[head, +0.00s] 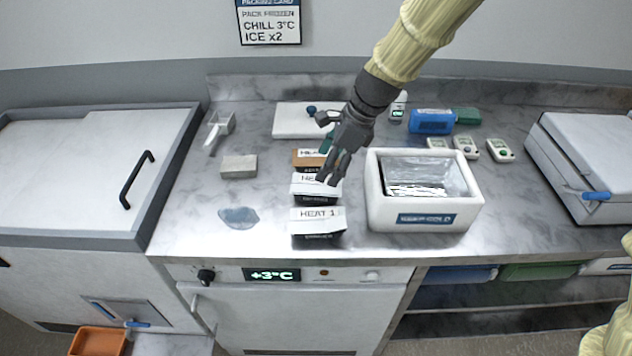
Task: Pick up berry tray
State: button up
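I cannot pick out a berry tray by label or contents in the head view. Three small cartons stand in a column on the steel counter: a front one marked HEAT 1 (318,214), a middle white one (302,187) and a brown-sided one behind (304,160). My gripper (331,180) points down over the middle carton and hides part of it and of the rear one. Its fingers look close together; whether they touch a carton or hold anything is unclear.
A white insulated box (376,205) with a silvery liner stands right of the cartons. A grey block (239,167), a scoop (219,130) and a puddle (239,217) lie left. A white board (290,120), a blue pack (431,122) and small meters (466,147) are behind. Closed lidded units flank the counter.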

aim_at(318, 184)
jog(key=shift+s+a+f, duration=0.15)
jog(key=shift+s+f, duration=0.05)
jog(key=shift+s, duration=0.25)
jog(key=shift+s+a+f, duration=0.15)
jog(key=shift+s+f, duration=0.05)
jog(key=shift+s, duration=0.25)
jog(key=shift+w+a+f, duration=0.1)
jog(key=shift+a+f, duration=0.05)
jog(key=shift+f, duration=0.15)
jog(key=shift+w+a+f, duration=0.2)
jog(key=shift+w+f, duration=0.85)
jog(key=shift+f+p, duration=0.25)
jog(key=shift+p, duration=0.1)
jog(key=shift+s+a+f+p, duration=0.35)
jog(key=shift+s+f, duration=0.05)
jog(key=shift+s, duration=0.1)
jog(key=x, duration=0.3)
jog(key=shift+w+f, duration=0.15)
jog(key=shift+w, duration=0.2)
jog(key=shift+s, duration=0.25)
jog(key=shift+w, duration=0.1)
jog(key=c, duration=0.9)
